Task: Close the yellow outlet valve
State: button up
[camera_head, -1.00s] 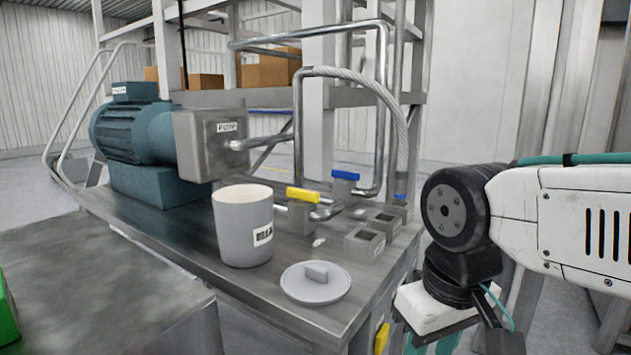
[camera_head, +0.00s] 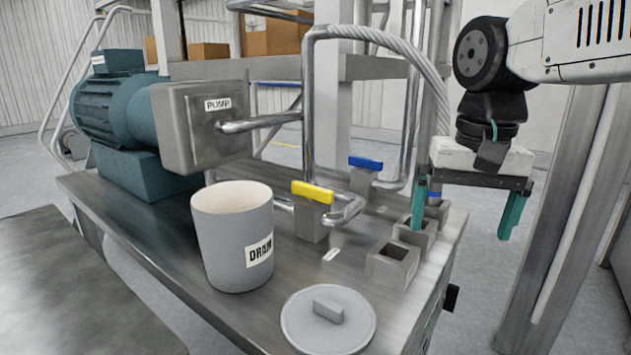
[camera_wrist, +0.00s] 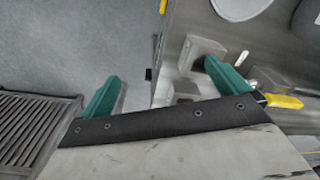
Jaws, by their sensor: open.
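The yellow valve handle (camera_head: 313,191) lies flat on top of a grey valve body (camera_head: 311,224) on the metal bench, right of the drain bucket. It points left to right, roughly along the pipe at its side. The yellow handle also shows at the right of the wrist view (camera_wrist: 284,101), just beyond my right-hand finger there. My gripper (camera_head: 464,214) is open and empty, its teal fingers pointing down near the bench's right edge. It is right of the yellow handle and apart from it. In the wrist view my gripper (camera_wrist: 161,78) has its fingers wide apart.
A blue valve handle (camera_head: 366,162) stands behind and right of the yellow one. A curved pipe (camera_head: 410,45) rises between them and my arm. Open square grey holders (camera_head: 391,266), the drain bucket (camera_head: 231,238) and a round lid (camera_head: 328,322) occupy the bench. The pump (camera_head: 203,126) stands left.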

jog(key=w+a+r+m, duration=0.1)
jog(key=w+a+r, duration=0.1)
jog(key=w+a, duration=0.4)
jog(key=w+a+r+m, duration=0.1)
jog(key=w+a+r, duration=0.2)
jog(key=w, duration=0.4)
jog(key=m, duration=0.3)
send_over(312, 186)
jog(key=shift+s+d+f+g, duration=0.1)
jog(key=shift+s+f+g, duration=0.05)
jog(key=shift+f+g, duration=0.2)
jog(key=shift+f, duration=0.2)
notch_tip(312, 186, down, 7)
jog(key=shift+f, duration=0.1)
jog(key=c, duration=0.7)
